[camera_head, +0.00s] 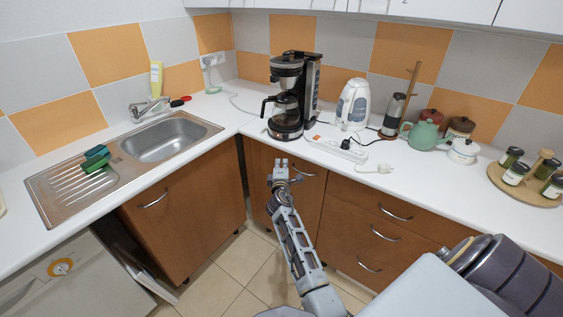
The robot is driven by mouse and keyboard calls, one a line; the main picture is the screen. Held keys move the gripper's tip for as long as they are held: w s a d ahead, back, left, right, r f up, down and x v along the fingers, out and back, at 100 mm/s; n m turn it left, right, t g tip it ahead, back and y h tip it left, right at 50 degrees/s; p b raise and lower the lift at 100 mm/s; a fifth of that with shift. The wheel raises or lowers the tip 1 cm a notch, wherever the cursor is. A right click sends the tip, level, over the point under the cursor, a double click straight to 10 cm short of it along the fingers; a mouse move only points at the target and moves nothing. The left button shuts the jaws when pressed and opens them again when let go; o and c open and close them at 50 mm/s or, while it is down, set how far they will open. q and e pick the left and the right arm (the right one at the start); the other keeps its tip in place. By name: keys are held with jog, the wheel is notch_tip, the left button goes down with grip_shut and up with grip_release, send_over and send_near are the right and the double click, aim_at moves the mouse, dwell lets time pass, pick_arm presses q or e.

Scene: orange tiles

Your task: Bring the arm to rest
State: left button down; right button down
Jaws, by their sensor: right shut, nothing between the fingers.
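My right gripper (281,163) is shut and empty. It points away from me, in front of the brown cabinet doors just below the counter's front edge near the inner corner. Its grey forearm (300,250) runs down to the bottom of the view. It appears to touch nothing, though its exact distance from the cabinet is hard to tell. My left gripper is not in view.
A white counter (235,118) runs along both walls, with a sink (170,138) at left. A coffee maker (289,100), kettle (353,103), power strip (336,149), green teapot (422,134) and jar tray (525,190) stand on it. Open floor (222,282) lies below.

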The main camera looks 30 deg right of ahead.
jog(key=shift+s+a, duration=0.25)
jog(key=shift+s, duration=0.05)
jog(key=shift+m, duration=0.3)
dwell(0.4)
